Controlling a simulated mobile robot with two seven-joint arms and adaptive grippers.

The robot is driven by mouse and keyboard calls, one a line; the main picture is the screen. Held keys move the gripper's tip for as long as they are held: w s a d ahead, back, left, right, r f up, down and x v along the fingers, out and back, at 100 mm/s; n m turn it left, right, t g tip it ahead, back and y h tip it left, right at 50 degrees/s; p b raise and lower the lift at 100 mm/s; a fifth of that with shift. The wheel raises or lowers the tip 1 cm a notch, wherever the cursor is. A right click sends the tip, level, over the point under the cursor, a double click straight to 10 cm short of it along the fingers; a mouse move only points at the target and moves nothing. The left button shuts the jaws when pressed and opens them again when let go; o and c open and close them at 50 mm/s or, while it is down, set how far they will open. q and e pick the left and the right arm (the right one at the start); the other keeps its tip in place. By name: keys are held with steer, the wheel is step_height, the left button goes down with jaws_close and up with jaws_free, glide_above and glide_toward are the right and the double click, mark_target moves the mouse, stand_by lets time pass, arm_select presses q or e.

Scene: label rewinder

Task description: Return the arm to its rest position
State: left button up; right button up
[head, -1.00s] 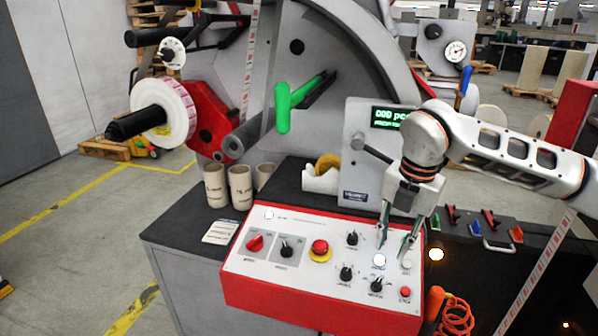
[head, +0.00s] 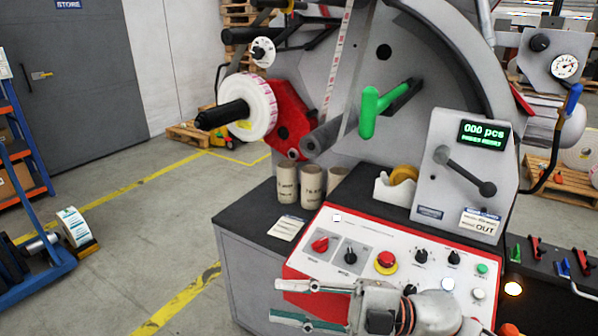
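My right gripper (head: 278,300) is at the bottom of the head view, its two fingers pointing left. The fingers are apart with nothing between them. It is in front of the lower edge of the red and white control panel (head: 325,258) and hides part of it. My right arm comes in from the bottom right. My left gripper is not in view.
The label rewinder carries a green lever (head: 369,113), a label roll (head: 258,108) and a counter box (head: 440,150) reading 000 pcs. Cardboard cores (head: 287,184) and a tape dispenser (head: 395,187) stand behind the panel. The floor at left is open up to a blue cart (head: 38,275).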

steer(key=w+d+f+m+t+h, duration=0.3)
steer(key=d+f+m+t+h, duration=0.4)
steer(key=f+m, duration=0.25)
steer(key=w+d+f+m+t+h, duration=0.4)
steer(key=d+f+m+t+h, duration=0.15)
steer(key=f+m+t, duration=0.35)
steer(key=s+d+f+m+g+h, duration=0.2)
steer(key=s+d+f+g, duration=0.1)
steer(key=s+f, duration=0.4)
steer(key=s+d+f+m+g+h, duration=0.3)
steer(key=s+d+f, duration=0.3)
steer(key=f, duration=0.6)
steer(key=shift+s+m, duration=0.35)
steer(key=shift+s, duration=0.15)
steer(key=shift+f, duration=0.1)
steer(key=shift+c, duration=0.4)
jaws_close()
